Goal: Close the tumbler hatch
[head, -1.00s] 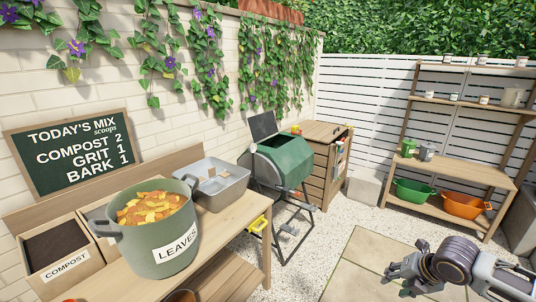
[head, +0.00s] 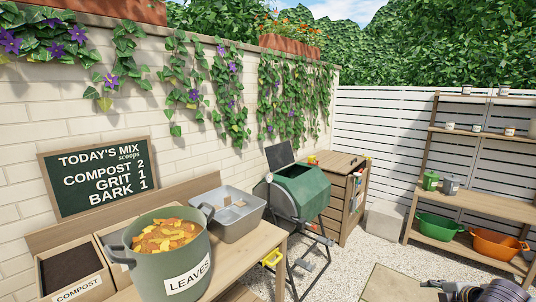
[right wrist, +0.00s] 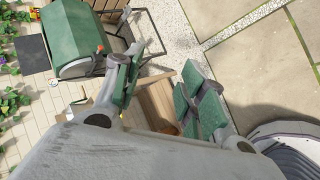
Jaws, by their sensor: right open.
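The compost tumbler (head: 302,188) is a green drum with grey ends on a dark metal stand, beyond the potting bench. Its hatch (head: 280,156) is a dark flat panel standing up at the drum's back edge, open. In the right wrist view the tumbler (right wrist: 72,38) is at the upper left, with the dark hatch (right wrist: 32,53) to its left. My right gripper (right wrist: 163,92) is open, with nothing between its green-padded fingers, and is apart from the tumbler. In the head view it is partly cut off at the bottom right. My left gripper is not in view.
The bench (head: 258,243) holds a pot of leaves (head: 168,262), a grey tray (head: 236,216) and a compost bin (head: 72,272). A wooden cabinet (head: 336,202) stands behind the tumbler. A shelf (head: 486,205) stands at the right. Gravel (head: 352,262) between is clear.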

